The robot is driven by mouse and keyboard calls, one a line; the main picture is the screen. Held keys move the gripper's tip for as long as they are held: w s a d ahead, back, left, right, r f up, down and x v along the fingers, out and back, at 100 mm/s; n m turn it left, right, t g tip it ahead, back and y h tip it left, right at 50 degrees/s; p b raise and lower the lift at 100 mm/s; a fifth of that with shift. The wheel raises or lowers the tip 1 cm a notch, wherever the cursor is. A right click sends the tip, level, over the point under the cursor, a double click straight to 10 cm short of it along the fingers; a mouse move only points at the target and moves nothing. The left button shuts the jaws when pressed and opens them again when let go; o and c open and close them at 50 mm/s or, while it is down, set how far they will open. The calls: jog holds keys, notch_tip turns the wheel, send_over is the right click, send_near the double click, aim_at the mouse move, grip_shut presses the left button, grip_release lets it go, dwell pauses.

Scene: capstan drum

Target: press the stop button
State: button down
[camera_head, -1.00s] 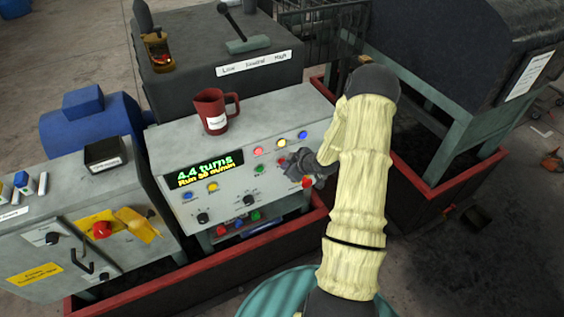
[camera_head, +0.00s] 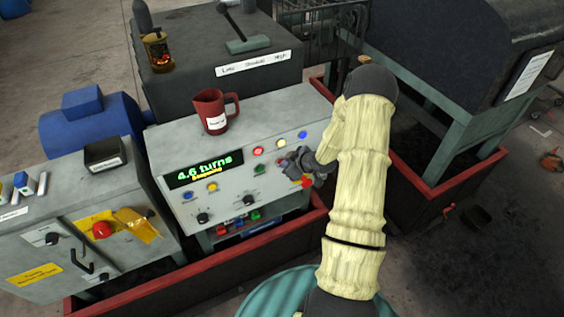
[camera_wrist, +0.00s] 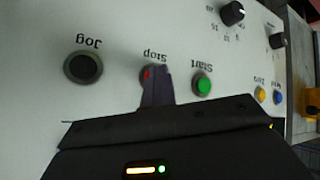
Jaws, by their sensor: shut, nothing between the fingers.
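In the wrist view the stop button (camera_wrist: 147,74) is a small red button with an upside-down "Stop" label, between the green start button (camera_wrist: 202,84) and the black jog button (camera_wrist: 83,67). My gripper (camera_wrist: 157,78) is shut and empty. Its fingertips lie over the stop button, covering most of it; they seem to touch it, though contact depth cannot be told. In the head view my gripper (camera_head: 285,163) is at the right part of the grey control panel (camera_head: 225,198) and hides the stop button. The display (camera_head: 203,169) reads "4.6 turns" with a smaller yellow line below.
A red mushroom button (camera_head: 307,182) sits just below my gripper. Red, yellow and blue lamps are above it. A dark red mug (camera_head: 214,110) stands on the panel's top. A cabinet (camera_head: 100,235) with a red knob is at the left.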

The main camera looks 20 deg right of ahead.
jog(key=shift+s, duration=0.9)
jog(key=shift+s, duration=0.1)
jog(key=s+b, duration=0.1)
jog(key=s, duration=0.3)
jog(key=shift+s+d, duration=0.1)
jog(key=shift+s, duration=0.3)
dwell(0.4)
